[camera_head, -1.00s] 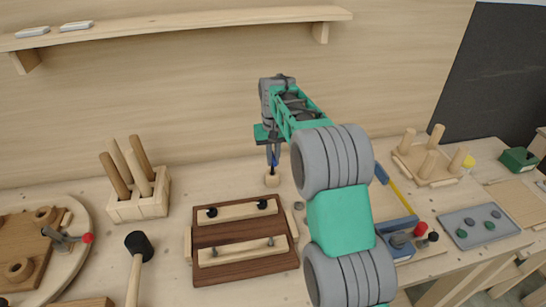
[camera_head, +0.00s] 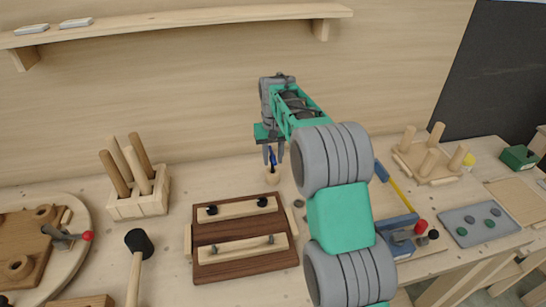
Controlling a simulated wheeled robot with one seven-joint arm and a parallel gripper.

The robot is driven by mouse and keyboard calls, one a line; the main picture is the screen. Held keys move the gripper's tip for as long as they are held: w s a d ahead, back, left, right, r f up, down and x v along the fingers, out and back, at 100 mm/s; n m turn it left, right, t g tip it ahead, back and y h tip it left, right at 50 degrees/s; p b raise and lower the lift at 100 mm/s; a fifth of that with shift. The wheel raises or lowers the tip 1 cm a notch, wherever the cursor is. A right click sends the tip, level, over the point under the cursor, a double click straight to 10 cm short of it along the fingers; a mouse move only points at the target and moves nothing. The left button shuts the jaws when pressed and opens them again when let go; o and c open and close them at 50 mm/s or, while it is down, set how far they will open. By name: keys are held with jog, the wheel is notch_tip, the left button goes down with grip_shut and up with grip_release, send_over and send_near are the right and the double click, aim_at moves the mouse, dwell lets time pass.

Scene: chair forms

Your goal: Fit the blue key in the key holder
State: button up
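The blue key (camera_head: 272,156) is small and stands upright between my gripper's fingers. Its lower end meets the small light wooden key holder (camera_head: 272,176) near the back wall; how deep it sits in it is too small to tell. My gripper (camera_head: 273,158) points down above the holder. Its two fingers are spread, one on each side of the key, with gaps visible. Part of the holder's right side is close to my arm in the picture.
A dark wooden tray with two light bars (camera_head: 240,258) lies in front of the holder. A block with wooden pegs (camera_head: 140,208) and a black mallet (camera_head: 138,242) are to the left. A shelf (camera_head: 180,22) runs along the wall above.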

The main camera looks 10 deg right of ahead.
jog(key=shift+o, duration=0.3)
jog(key=r+b, duration=0.1)
jog(key=r, duration=0.6)
jog(key=shift+s+r, duration=0.15)
jog(key=shift+s, duration=0.05)
jog(key=shift+s+r, duration=0.2)
jog(key=shift+r, duration=0.2)
jog(key=s+r+t, duration=0.1)
jog(key=s+r, duration=0.3)
jog(key=s, duration=0.4)
jog(key=s+f+t, duration=0.1)
jog(key=s+f, duration=0.3)
jog(key=s, duration=0.7)
jog(key=s+f+t, duration=0.1)
jog(key=s+f, duration=0.3)
jog(key=s, duration=0.7)
jog(key=shift+s, duration=0.2)
jog(key=shift+a+r, duration=0.1)
